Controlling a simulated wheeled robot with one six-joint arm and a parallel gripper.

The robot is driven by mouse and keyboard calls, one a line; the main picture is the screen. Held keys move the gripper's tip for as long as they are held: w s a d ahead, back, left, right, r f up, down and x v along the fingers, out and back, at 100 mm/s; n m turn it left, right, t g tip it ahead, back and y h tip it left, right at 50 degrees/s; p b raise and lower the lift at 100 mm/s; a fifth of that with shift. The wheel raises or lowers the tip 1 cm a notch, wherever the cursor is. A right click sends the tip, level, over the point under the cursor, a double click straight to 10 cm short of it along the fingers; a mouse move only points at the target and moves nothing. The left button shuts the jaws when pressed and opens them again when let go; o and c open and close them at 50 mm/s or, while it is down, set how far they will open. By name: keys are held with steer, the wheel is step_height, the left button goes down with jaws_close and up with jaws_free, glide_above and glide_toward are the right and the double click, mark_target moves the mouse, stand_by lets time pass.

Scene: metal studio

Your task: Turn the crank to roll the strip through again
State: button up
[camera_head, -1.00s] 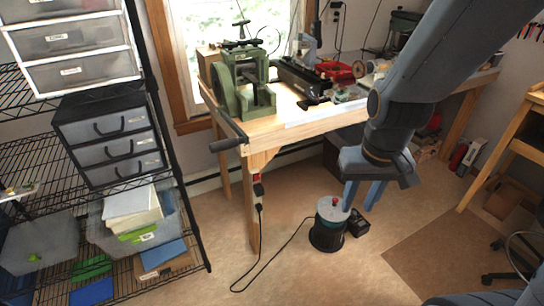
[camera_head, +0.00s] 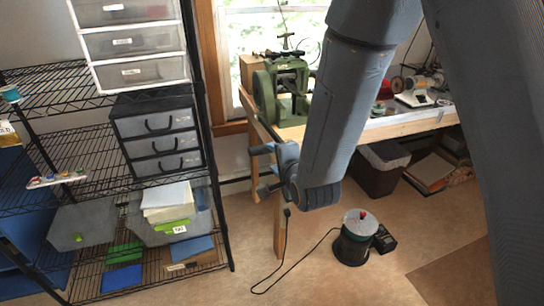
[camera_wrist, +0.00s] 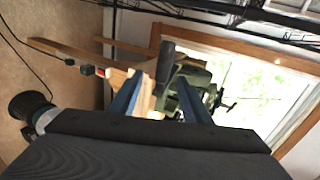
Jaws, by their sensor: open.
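The green rolling mill (camera_head: 284,88) stands on the wooden bench by the window. It also shows in the wrist view (camera_wrist: 192,92). Its dark crank handle (camera_head: 261,150) juts left at the bench's front corner. In the wrist view the handle (camera_wrist: 166,60) lies in line with the gap between my fingers, at or just beyond the tips. My gripper (camera_wrist: 161,80) is open and points at the handle. In the head view one finger shows below the handle; the rest of my gripper is partly hidden by my wrist. I cannot tell if it touches. I cannot make out a strip.
A wire shelf (camera_head: 222,200) with drawers and bins stands to the left. A dark canister (camera_head: 353,238) with a cord stands on the floor below the bench (camera_head: 405,126). A grinder-like tool (camera_head: 415,92) is on the bench. The floor in front is mostly clear.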

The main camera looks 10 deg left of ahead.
mark_target(264, 151)
steer(key=b+x, duration=0.1)
steer(key=x, duration=0.2)
steer(key=b+x, duration=0.1)
steer(key=x, duration=0.2)
steer(key=a+b+x, duration=0.1)
steer(key=x, duration=0.2)
steer(key=shift+r, duration=0.3)
